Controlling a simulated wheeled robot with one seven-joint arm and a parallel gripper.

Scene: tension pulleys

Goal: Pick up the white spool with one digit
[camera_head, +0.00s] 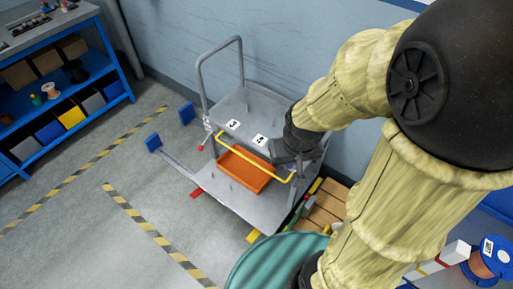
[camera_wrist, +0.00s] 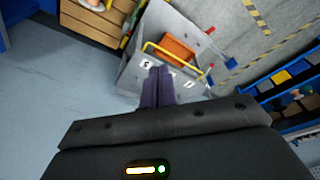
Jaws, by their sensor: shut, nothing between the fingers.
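My gripper (camera_wrist: 160,72) shows in the wrist view with its two dark fingers shut together and nothing between them. In that view its tips overlap the grey cart, and I cannot tell the distance between them. A small pale spool (camera_head: 49,90) with a coppery middle sits on the blue shelf unit at the left of the head view. It is far from my gripper, and no digit on it is readable. A blue spool (camera_head: 490,257) with a white label lies at the lower right of the head view. No clearly white spool with one digit can be made out.
The grey cart (camera_head: 208,178) has labels 3 and 4 on its upper shelf and an orange tray (camera_head: 243,170) below. The blue shelf unit (camera_head: 117,89) holds coloured bins. A wooden crate (camera_head: 325,208) stands beside the cart.

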